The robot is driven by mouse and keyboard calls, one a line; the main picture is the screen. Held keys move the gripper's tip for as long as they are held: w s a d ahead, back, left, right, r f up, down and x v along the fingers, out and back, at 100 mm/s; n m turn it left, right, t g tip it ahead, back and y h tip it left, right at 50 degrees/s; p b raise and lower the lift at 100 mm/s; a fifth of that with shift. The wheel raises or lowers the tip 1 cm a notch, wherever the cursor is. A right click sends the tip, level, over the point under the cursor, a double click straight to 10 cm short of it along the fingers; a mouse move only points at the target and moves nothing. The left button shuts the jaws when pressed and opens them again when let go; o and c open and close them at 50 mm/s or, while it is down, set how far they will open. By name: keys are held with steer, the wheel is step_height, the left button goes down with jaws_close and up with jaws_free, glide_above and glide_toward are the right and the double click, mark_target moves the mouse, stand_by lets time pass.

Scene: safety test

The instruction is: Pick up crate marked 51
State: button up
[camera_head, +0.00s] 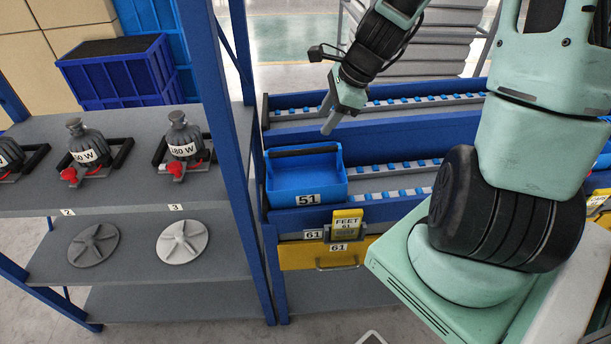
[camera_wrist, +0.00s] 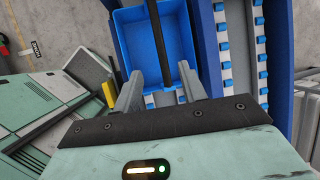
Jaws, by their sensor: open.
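The blue crate marked 51 (camera_head: 301,182) stands on the blue roller rack, just behind its front edge. It is open-topped, with a dark bar handle across it, and its inside looks empty. My gripper (camera_head: 328,116) is above the crate and slightly to its right, tilted downward, apart from it. In the wrist view the crate (camera_wrist: 135,68) lies ahead of the fingers, with its dark handle running between them in the picture. My gripper (camera_wrist: 160,88) is open there, fingers spread, with nothing held.
A yellow drawer marked 61 (camera_head: 320,256) and a yellow FEET device (camera_head: 346,230) are below the crate. A blue shelf post (camera_head: 232,110) rises close on its left. The rollers (camera_head: 400,184) right of the crate are clear.

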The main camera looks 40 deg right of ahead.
mark_target(304, 154)
steer(key=x, duration=0.9)
steer(key=shift+w+a+f, duration=0.1)
steer(key=shift+f, duration=0.15)
steer(key=shift+p+x, duration=0.35)
steer(key=shift+x, duration=2.35)
steer(key=shift+f, duration=0.3)
jaws_close()
